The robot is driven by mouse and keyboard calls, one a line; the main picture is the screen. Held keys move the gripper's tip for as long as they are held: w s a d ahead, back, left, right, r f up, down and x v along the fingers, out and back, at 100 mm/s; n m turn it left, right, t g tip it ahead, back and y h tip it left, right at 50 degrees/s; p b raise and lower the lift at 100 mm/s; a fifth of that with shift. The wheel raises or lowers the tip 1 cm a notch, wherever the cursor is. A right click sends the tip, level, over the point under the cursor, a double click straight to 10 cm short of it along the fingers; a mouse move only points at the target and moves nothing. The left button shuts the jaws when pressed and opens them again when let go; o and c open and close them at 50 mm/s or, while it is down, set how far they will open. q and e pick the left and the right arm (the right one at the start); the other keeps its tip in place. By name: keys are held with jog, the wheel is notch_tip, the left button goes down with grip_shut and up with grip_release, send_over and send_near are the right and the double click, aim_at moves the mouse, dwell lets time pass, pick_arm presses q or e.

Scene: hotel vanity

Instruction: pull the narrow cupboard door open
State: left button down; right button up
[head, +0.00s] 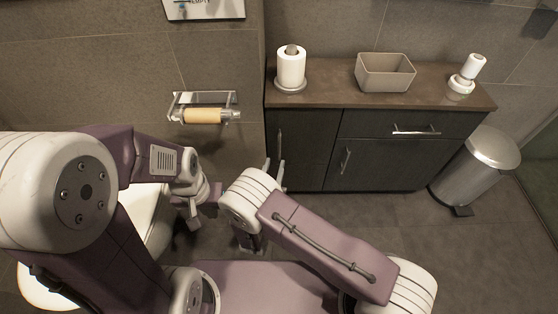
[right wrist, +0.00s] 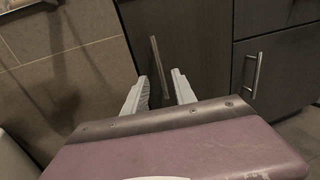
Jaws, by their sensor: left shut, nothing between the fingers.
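The narrow cupboard door (head: 308,165) is the dark left-hand door of the vanity and looks closed. Its upright bar handle (head: 280,142) is near the door's left edge. In the right wrist view the handle (right wrist: 160,68) appears between the fingertips, with a gap on both sides. My right gripper (head: 275,172) is open in front of the door, just below the handle in the head view. Its fingers also show in the right wrist view (right wrist: 160,88). My left gripper (head: 193,217) is shut and empty, off to the left and pointing down.
The wider door (head: 375,165) and the drawer (head: 410,122) are beside the narrow door. A toilet paper roll (head: 291,67), a beige box (head: 385,72) and a white dispenser (head: 467,73) stand on top. A bin (head: 478,165) stands to the right. A roll holder (head: 205,112) is on the left wall.

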aim_at(279, 147)
jog(key=w+b, duration=0.1)
jog(key=w, duration=0.1)
jog(key=w+d+b, duration=0.1)
jog(key=w, duration=0.2)
jog(key=w+b, duration=0.2)
jog(key=shift+w+d+f, duration=0.1)
jog(key=shift+w+d, duration=0.15)
jog(key=shift+w, duration=0.1)
jog(key=shift+w+d+r, duration=0.1)
jog(key=shift+w+r, duration=0.1)
jog(key=shift+w, duration=0.4)
grip_shut()
dwell(0.5)
